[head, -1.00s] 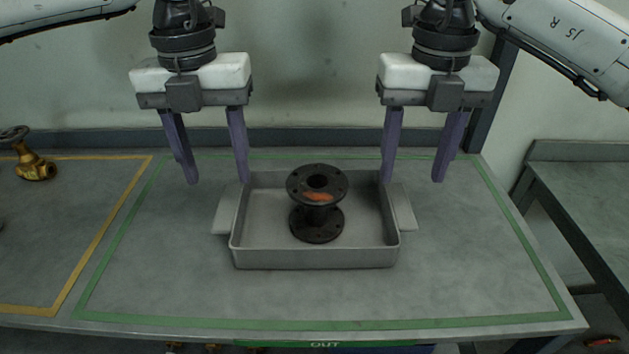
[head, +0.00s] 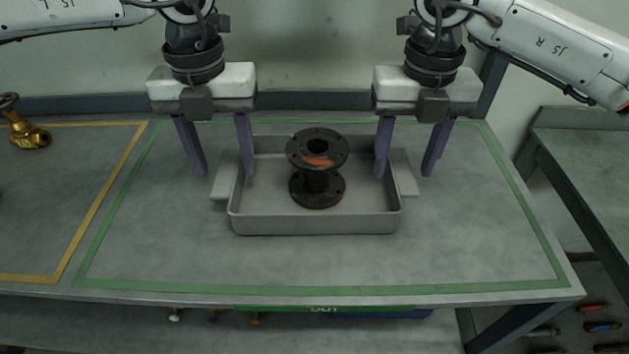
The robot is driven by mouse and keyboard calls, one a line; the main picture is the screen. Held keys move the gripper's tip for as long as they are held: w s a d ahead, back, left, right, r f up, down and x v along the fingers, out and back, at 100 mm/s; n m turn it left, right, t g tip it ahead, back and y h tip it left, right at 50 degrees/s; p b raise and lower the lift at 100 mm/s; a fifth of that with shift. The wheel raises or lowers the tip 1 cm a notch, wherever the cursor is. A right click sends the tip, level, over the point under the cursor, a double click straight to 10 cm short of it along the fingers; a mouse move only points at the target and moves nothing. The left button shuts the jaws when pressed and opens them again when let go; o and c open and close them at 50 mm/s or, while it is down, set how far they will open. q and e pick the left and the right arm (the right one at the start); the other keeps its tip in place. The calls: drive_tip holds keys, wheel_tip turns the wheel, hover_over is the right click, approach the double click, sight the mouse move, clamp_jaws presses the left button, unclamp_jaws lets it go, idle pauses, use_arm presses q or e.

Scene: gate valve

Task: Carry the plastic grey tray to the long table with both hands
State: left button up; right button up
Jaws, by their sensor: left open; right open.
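The grey plastic tray (head: 315,225) sits on the table inside the green outline, with a flat handle on its left side (head: 226,175) and one on its right side (head: 404,173). A dark flanged spool (head: 317,170) with an orange patch stands upright in it. My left gripper (head: 223,172) is open, its fingers pointing down on either side of the left handle. My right gripper (head: 404,172) is open in the same way about the right handle. Neither looks closed on the tray; the exact finger height is hard to tell.
The table (head: 480,230) has free room around the tray within the green tape. Another grey table (head: 585,160) stands at the right across a gap. A wall is close behind.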

use_arm(q)
drive_tip(key=shift+f, duration=1.4)
use_arm(e)
drive_tip(key=shift+f, duration=1.4)
use_arm(q)
clamp_jaws()
use_arm(e)
clamp_jaws()
use_arm(q)
drive_tip(key=shift+r, duration=0.15)
use_arm(e)
drive_tip(key=shift+r, duration=0.15)
